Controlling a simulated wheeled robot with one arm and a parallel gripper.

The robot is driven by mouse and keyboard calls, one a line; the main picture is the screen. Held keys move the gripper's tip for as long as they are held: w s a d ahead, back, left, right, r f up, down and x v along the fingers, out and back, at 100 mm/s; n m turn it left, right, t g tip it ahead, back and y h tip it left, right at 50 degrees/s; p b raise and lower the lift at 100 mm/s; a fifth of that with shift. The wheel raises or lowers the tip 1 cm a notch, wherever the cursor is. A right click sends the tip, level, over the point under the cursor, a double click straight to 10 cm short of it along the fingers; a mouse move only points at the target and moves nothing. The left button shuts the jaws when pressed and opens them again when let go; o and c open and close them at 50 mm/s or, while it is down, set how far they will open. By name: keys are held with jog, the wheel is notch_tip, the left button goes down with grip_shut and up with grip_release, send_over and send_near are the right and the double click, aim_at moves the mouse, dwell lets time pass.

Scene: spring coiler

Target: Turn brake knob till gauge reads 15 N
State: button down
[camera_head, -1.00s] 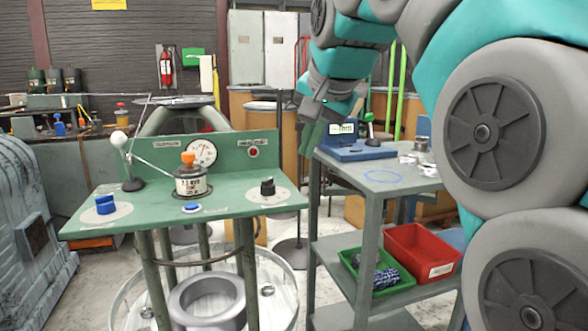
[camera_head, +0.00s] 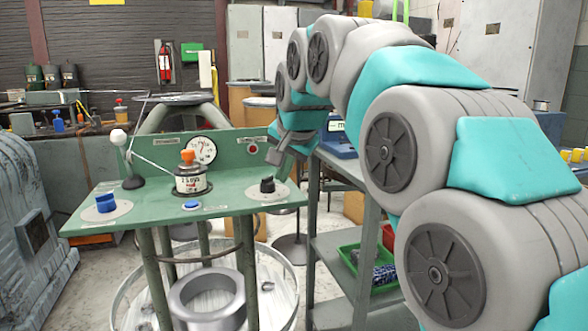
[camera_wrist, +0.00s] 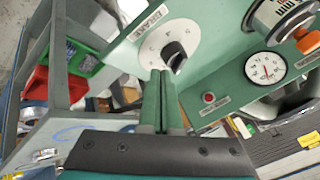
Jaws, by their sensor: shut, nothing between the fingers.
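The black brake knob (camera_head: 267,185) sits on a white dial plate at the right end of the green bench. In the wrist view the knob (camera_wrist: 175,53) is on its disc beside a "BRAKE" label. The round white gauge (camera_head: 203,150) is on the bench's upright panel; it also shows in the wrist view (camera_wrist: 262,68). It has a red needle, but I cannot read the value. My gripper (camera_head: 274,157) is above and just behind the knob in the head view. In the wrist view its green fingers (camera_wrist: 160,75) are together and empty, tips close to the knob; contact is unclear.
A red button (camera_head: 253,149) is on the panel. A grey cart (camera_head: 340,250) stands to the right.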

jog(key=shift+w+a, duration=0.25)
jog(key=shift+a, duration=0.15)
